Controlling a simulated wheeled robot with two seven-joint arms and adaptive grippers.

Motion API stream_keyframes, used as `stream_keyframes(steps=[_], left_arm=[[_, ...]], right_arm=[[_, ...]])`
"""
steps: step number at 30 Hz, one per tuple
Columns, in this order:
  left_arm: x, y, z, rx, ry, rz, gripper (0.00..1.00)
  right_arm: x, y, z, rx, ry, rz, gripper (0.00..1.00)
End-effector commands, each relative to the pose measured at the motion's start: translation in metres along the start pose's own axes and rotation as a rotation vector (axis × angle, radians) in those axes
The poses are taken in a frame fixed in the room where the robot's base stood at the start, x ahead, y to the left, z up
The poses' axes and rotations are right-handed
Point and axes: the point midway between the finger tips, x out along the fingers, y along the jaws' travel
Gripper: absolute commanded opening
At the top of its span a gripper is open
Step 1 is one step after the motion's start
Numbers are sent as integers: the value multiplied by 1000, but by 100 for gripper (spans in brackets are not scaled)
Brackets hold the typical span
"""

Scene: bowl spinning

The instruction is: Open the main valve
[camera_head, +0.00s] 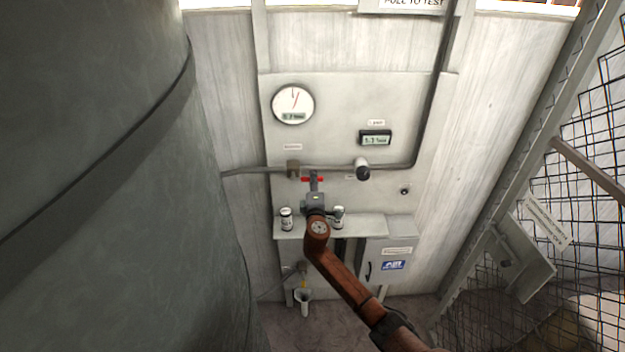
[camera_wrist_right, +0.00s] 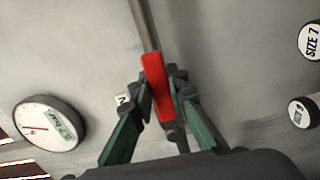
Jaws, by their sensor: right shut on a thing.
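The main valve's red handle (camera_head: 306,179) shows as a short red bar just below the horizontal pipe (camera_head: 245,171) in the head view. My right gripper (camera_head: 313,182) is at the handle, with red showing on both sides of it. In the right wrist view the red handle (camera_wrist_right: 154,78) lies between the green-sided fingers of my right gripper (camera_wrist_right: 160,97), which is shut on it. There the bar runs roughly along the line of the pipe (camera_wrist_right: 143,22). My left gripper is out of view.
A round gauge (camera_head: 293,104) and a digital display (camera_head: 375,138) are on the panel above the pipe. White cylinders (camera_head: 286,218) stand on a shelf (camera_head: 365,226) below. A large grey tank (camera_head: 110,180) fills the left, and wire mesh (camera_head: 590,130) stands at the right.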

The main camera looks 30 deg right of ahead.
Motion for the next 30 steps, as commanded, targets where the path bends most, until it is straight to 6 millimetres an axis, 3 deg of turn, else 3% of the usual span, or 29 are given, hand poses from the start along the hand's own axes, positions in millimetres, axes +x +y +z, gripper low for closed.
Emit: stream_keyframes(steps=[17,18,26,30], left_arm=[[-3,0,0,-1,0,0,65],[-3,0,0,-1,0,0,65],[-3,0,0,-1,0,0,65],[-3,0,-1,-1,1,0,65]], right_arm=[[-1,1,-2,-38,4,-1,0],[-1,1,-2,-38,4,0,16],[0,2,-1,-35,2,0,33],[0,2,0,-34,1,0,33]])
